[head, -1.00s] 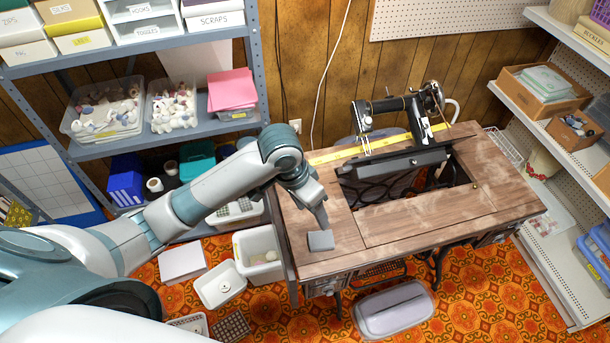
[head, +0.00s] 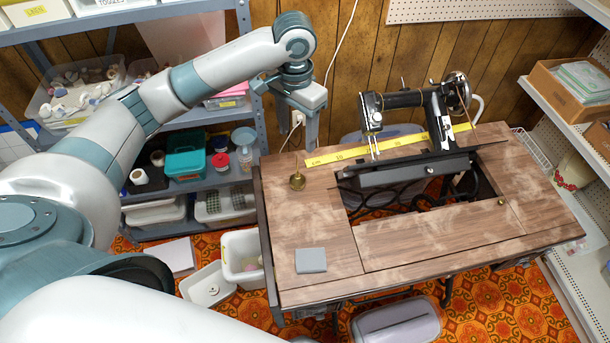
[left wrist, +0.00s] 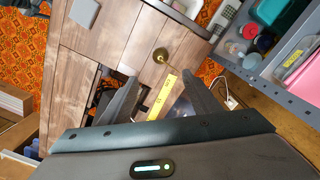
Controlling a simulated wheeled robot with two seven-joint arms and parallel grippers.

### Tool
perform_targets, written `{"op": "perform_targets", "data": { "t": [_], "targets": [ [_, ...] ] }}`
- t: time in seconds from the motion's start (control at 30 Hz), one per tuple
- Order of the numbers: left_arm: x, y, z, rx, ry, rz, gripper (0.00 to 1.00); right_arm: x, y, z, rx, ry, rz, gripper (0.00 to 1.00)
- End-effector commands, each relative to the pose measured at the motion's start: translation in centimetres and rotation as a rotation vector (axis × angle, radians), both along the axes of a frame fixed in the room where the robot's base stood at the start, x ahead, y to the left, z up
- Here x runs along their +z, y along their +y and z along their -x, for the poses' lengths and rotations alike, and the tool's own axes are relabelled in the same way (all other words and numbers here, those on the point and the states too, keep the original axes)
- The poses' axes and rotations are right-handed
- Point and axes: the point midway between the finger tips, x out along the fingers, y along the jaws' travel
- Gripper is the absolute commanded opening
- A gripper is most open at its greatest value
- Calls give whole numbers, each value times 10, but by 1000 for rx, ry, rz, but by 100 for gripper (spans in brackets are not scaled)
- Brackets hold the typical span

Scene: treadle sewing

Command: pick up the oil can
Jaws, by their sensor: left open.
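The oil can (head: 297,181) is a small brass can with a thin upright spout. It stands on the left part of the wooden sewing table (head: 320,215), near its back left edge. My left gripper (head: 308,140) is above and slightly behind it, pointing down, apart from it. In the left wrist view the oil can (left wrist: 160,56) shows just beyond the gap between the two spread fingers (left wrist: 158,80), with nothing held. My right gripper is not in view.
A yellow tape measure (head: 345,152) lies just right of the can. The black sewing machine (head: 430,110) stands behind the table's opening. A grey square pad (head: 311,260) lies at the front left. A metal shelf (head: 190,187) with tubs stands left of the table.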

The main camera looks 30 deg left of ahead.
Motion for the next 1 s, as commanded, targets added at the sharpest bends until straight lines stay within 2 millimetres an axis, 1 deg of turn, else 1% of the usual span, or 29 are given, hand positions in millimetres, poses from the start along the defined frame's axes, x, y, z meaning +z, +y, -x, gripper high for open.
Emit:
{"op": "perform_targets", "data": {
  "t": [0.03,0.4,0.57,0.67,0.77,1.0],
  "targets": [
    [-2,1,-1,3,-1,-2,56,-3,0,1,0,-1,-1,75],
    [-1,1,0,3,1,-1,56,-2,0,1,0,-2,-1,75],
    [-9,1,0,3,3,-1,56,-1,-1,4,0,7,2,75],
    [-21,1,0,2,4,-2,56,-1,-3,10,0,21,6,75],
    [-37,2,1,4,5,-2,56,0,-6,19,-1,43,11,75],
    [-80,1,1,4,5,-2,56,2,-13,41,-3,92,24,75]
  ]
}}
